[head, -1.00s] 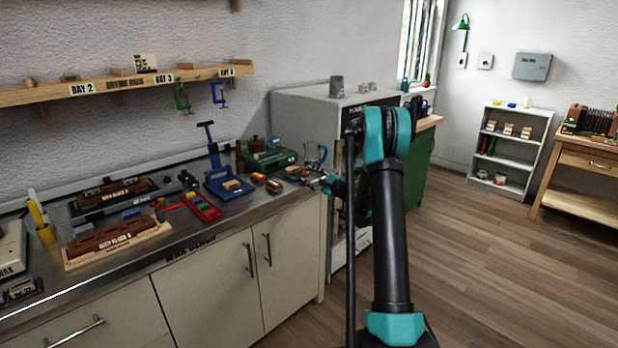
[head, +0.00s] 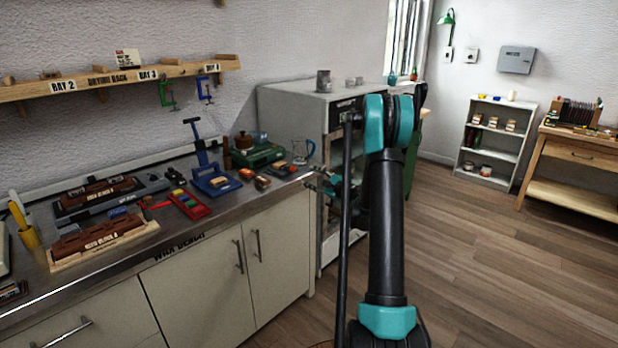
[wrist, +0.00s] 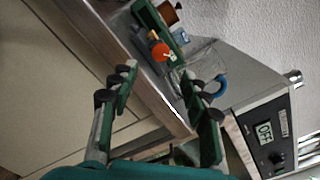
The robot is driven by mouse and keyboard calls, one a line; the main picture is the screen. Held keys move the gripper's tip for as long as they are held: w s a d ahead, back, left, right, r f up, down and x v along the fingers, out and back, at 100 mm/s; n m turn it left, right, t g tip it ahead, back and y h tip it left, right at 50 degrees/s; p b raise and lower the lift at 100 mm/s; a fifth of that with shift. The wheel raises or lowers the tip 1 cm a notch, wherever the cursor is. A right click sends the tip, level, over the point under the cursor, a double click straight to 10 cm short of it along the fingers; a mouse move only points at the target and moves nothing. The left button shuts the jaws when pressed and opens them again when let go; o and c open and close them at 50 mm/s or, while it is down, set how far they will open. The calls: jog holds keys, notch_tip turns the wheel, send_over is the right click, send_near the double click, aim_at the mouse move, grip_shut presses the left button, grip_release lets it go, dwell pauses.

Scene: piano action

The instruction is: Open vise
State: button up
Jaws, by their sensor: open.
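No thing is plainly marked as a vise. A blue bench device (head: 218,184) with an upright post and a crossbar may be it; it stands on the workbench near its right end, and I cannot tell the state of any jaws. My gripper (head: 322,183) is just off the right end of the bench, partly hidden by my arm. In the wrist view my gripper (wrist: 165,88) has its fingers spread wide, with nothing held between them. The bench corner shows behind the fingers.
A glass jug (wrist: 195,75) with a blue handle stands near the bench end, beside a small orange-red item (wrist: 160,51) and a green box (head: 258,156). A grey cabinet (head: 290,110) with a display stands right of the bench. Wooden floor (head: 470,250) is clear at right.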

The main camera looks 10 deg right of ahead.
aim_at(294, 169)
jog(key=s+d+m, duration=0.5)
jog(key=s+m, duration=0.2)
jog(key=x, duration=1.7)
jog(key=shift+a+r, duration=0.1)
jog(key=shift+a, duration=0.1)
jog(key=shift+c, duration=0.4)
grip_shut()
jog(key=shift+n, duration=0.7)
jog(key=shift+o, duration=0.4)
grip_release()
jog(key=shift+d, duration=0.1)
